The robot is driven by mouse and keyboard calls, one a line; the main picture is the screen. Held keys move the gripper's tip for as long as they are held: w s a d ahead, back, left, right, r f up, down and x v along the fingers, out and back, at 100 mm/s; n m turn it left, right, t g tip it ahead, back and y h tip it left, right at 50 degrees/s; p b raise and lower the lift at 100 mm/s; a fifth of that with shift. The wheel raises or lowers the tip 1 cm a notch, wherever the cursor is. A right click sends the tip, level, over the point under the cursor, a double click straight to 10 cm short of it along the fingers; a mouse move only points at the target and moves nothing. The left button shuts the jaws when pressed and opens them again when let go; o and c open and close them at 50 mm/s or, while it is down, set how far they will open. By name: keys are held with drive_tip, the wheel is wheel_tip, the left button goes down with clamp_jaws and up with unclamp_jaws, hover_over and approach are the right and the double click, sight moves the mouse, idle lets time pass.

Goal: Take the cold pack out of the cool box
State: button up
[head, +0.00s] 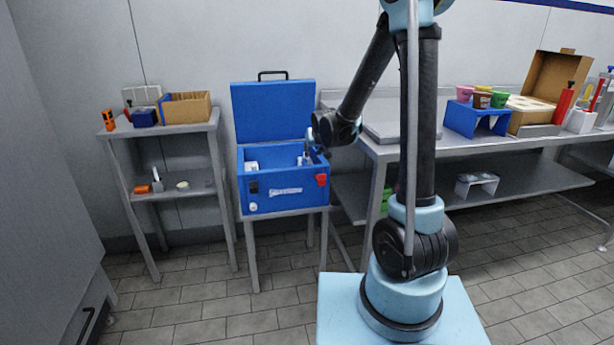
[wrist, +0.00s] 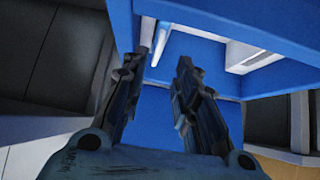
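The blue cool box (head: 285,197) stands on a small metal stand in the head view, its lid (head: 272,110) raised at the back. A white item (head: 252,167) shows inside at the left; I cannot tell whether it is the cold pack. My gripper (head: 306,156) points down into the right part of the box. In the wrist view my gripper (wrist: 165,62) has its two fingers apart, with blue surface between them. A white piece (wrist: 147,32) shows beyond the left finger, and a white block (wrist: 247,57) lies to the right. Neither is clearly held.
A metal shelf (head: 195,128) with a cardboard box (head: 186,107) stands left of the cool box. A workbench (head: 455,147) with cups and a blue stand (head: 477,118) is at the right. The floor in front is clear.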

sight(308, 159)
drive_tip(key=shift+x, duration=7.35)
drive_tip(key=shift+w+a+r, duration=0.1)
drive_tip(key=shift+w+r, duration=0.1)
drive_tip(key=shift+r, duration=0.05)
drive_tip(key=shift+c, duration=0.6)
clamp_jaws()
